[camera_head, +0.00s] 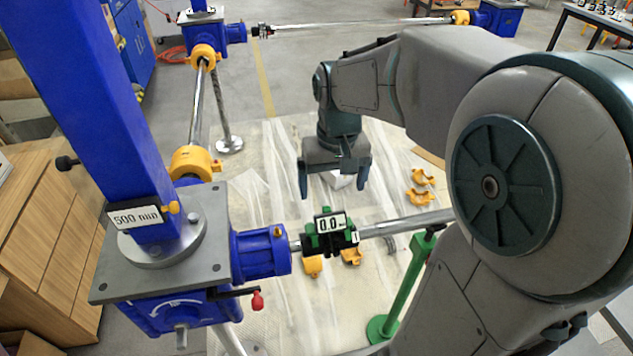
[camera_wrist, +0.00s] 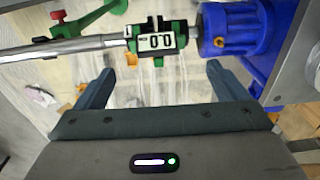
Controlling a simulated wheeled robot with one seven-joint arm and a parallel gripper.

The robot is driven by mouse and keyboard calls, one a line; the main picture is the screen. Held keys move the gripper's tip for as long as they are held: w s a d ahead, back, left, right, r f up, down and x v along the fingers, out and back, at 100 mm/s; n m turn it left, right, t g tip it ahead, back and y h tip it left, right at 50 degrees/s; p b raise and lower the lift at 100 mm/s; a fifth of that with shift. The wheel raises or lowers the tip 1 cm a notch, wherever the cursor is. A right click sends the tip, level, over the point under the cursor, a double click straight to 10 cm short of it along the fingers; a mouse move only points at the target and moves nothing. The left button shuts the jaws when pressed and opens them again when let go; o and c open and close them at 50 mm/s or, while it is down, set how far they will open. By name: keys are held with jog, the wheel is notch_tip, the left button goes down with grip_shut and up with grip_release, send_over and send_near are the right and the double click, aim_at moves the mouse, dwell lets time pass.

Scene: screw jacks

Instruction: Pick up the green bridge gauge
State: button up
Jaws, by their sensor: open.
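The green bridge gauge (camera_head: 328,231) sits on the shaft coupling beside the blue motor-like housing, its white display reading 0.0. It also shows in the wrist view (camera_wrist: 156,41), at the top centre, just left of the blue housing. My gripper (camera_head: 334,186) hangs above and behind the gauge in the head view, fingers spread and empty. In the wrist view, the two fingertips of my gripper (camera_wrist: 160,72) stand apart below the gauge. The gauge is not between the fingers, and a gap shows between them and it. The gauge's underside is hidden.
A steel shaft (camera_head: 405,223) runs right from the gauge, with a green stand (camera_head: 402,285) beneath it. The blue jack column (camera_head: 90,110) and gearbox (camera_head: 178,255) stand at left. Yellow coupling halves (camera_head: 421,187) lie on the floor sheet. A wooden cabinet (camera_head: 45,225) is far left.

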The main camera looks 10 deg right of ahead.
jog(key=w, duration=0.3)
jog(key=p, duration=0.1)
send_over(330, 213)
jog(key=shift+g, duration=0.3)
jog(key=f, duration=0.7)
jog(key=shift+a+f, duration=0.2)
jog(key=shift+a, duration=0.15)
jog(key=shift+s+d+f+p, duration=0.15)
jog(key=shift+f+p, duration=0.1)
jog(key=shift+f, duration=1.15)
jog(key=shift+w+d+f+p, duration=0.1)
jog(key=shift+d+f+p, duration=0.1)
jog(key=shift+f, duration=1.2)
jog(key=c, duration=1.3)
jog(key=shift+r, duration=0.1)
jog(key=shift+c, duration=0.6)
jog(key=shift+r, duration=0.1)
